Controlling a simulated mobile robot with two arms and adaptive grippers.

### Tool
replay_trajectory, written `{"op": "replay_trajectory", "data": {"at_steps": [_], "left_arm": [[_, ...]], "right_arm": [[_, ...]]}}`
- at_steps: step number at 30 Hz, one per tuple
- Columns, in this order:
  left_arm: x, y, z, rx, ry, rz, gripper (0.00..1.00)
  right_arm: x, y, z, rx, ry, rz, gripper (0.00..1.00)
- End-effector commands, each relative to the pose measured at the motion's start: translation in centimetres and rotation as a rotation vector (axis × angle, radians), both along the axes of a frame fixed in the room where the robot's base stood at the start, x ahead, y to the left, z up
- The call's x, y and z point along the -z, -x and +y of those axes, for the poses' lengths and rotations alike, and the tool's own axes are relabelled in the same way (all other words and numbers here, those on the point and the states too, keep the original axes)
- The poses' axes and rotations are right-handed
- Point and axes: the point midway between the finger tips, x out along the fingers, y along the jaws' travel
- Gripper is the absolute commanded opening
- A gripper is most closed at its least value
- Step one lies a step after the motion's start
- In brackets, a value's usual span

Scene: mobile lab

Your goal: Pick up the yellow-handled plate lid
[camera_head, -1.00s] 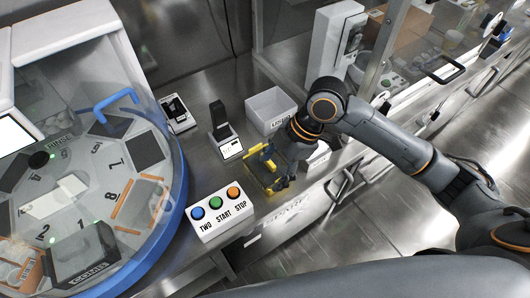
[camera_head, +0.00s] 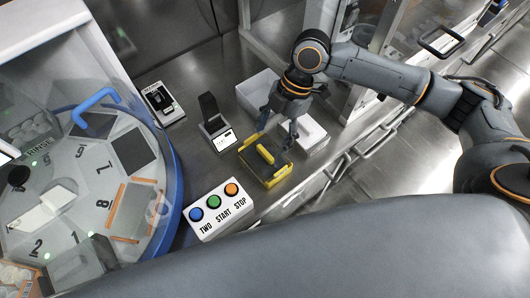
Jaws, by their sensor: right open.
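The plate lid with its yellow handle (camera_head: 265,154) lies on a dark tray with yellow edges (camera_head: 282,177), on the steel counter right of the centre. My right gripper (camera_head: 276,138) is just behind and above the lid. Its fingers point down and are spread apart, with nothing between them. I cannot tell whether a fingertip touches the tray's far edge. My left gripper is not in view.
A white box with blue, green and orange buttons (camera_head: 217,209) stands in front of the tray. A small device with a screen (camera_head: 216,128) is to the left. White bins (camera_head: 258,92) stand behind. A round machine with a blue rim (camera_head: 172,213) fills the left.

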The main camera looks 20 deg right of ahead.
Motion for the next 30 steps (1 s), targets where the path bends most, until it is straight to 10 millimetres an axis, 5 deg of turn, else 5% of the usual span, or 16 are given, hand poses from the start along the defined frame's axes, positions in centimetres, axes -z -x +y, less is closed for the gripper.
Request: {"op": "replay_trajectory", "data": {"at_steps": [12, 20, 26, 30], "left_arm": [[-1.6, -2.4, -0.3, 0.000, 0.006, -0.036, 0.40], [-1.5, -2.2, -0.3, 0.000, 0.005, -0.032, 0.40], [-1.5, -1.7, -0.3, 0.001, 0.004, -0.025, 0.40], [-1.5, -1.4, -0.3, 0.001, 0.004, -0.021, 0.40]], "right_arm": [[4.6, 0.6, 1.6, 0.000, 0.001, 0.002, 0.68], [5.1, 0.6, 1.7, 0.000, 0.001, 0.000, 0.68], [5.1, 0.7, 1.7, 0.000, 0.001, 0.000, 0.33], [5.1, 0.6, 1.7, 0.000, 0.001, 0.000, 0.32]]}}
